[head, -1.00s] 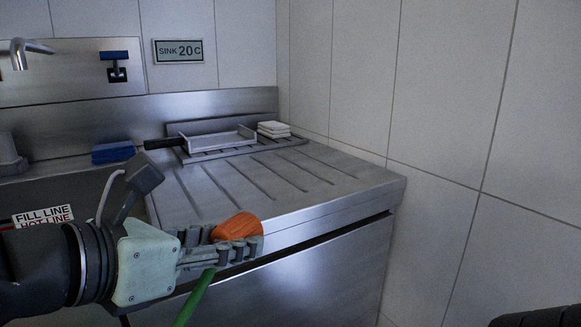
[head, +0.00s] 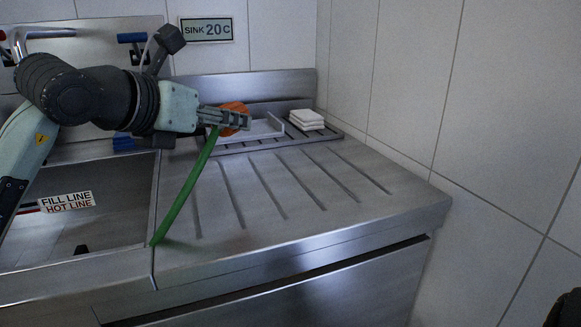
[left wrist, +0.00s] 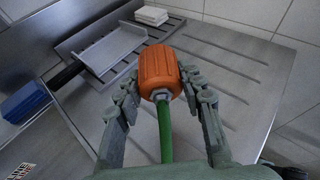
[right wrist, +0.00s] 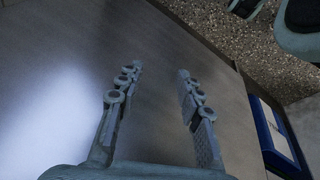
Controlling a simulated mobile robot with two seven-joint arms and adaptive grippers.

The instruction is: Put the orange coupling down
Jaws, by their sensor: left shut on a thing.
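The orange coupling (head: 236,108) is a ribbed cap on the end of a green hose (head: 186,187). My left gripper (head: 228,120) is shut on the coupling and holds it above the back of the steel drainboard (head: 270,215). In the left wrist view the coupling (left wrist: 159,70) sits between the two fingers, with the hose (left wrist: 165,130) running back toward the palm. In the head view the fingers hide part of the coupling. My right gripper (right wrist: 158,85) is open and empty in the right wrist view, in front of a smooth steel surface.
A shallow grey tray with a dark handle (left wrist: 112,50) and stacked white pads (head: 306,120) lie on a rack at the back. A blue sponge (left wrist: 24,102) lies left of them. The sink (head: 85,225) is left. The grooved drainboard is clear in the middle.

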